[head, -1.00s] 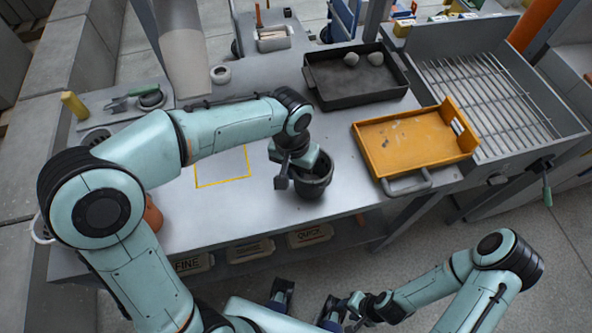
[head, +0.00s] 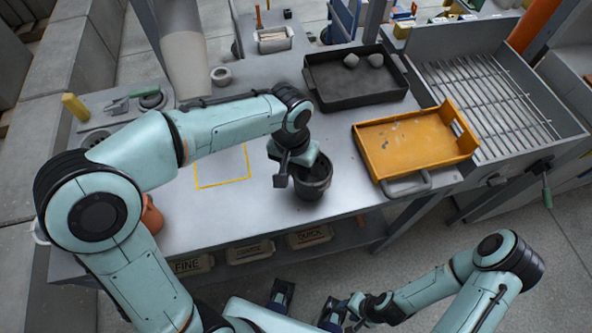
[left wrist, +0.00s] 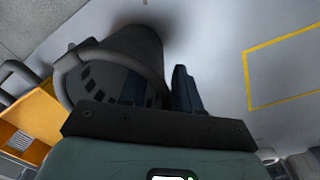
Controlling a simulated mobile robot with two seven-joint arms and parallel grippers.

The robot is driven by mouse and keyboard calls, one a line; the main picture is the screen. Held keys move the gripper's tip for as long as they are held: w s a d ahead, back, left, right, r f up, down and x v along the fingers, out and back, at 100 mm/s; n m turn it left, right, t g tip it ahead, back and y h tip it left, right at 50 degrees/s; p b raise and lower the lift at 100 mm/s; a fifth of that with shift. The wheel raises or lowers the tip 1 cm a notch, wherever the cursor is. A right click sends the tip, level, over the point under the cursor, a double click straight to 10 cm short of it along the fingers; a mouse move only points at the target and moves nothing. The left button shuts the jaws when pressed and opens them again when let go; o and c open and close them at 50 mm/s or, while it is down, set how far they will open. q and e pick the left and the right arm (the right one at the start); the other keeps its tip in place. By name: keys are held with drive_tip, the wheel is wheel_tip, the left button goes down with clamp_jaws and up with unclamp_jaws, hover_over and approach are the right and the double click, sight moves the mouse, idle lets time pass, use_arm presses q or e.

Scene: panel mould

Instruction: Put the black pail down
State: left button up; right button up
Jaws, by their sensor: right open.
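The black pail (head: 314,181) is over the middle front of the grey bench (head: 235,215), right of the yellow-outlined square (head: 222,168). It also shows in the left wrist view (left wrist: 140,52), with a dark shadow beside it. My left gripper (head: 287,172) is at the pail's left rim. In the wrist view its fingers (left wrist: 158,92) lie either side of the rim, one inside and one outside, and look shut on it. I cannot tell whether the pail's base touches the bench. My right gripper (head: 352,312) is open and empty, low in front of the bench.
An orange tray (head: 400,150) lies close right of the pail, and a black pan (head: 345,98) with two grey lumps is behind. A slatted metal box (head: 490,105) stands at the right. The outlined square is bare. An orange-brown pot (head: 152,217) shows behind my left arm.

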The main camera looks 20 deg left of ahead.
use_arm(q)
wheel_tip(320, 180, up, 10)
drive_tip(key=p, duration=0.1)
drive_tip(key=shift+a+r+p, duration=0.25)
drive_tip(key=shift+a+p, duration=0.05)
idle(0.4)
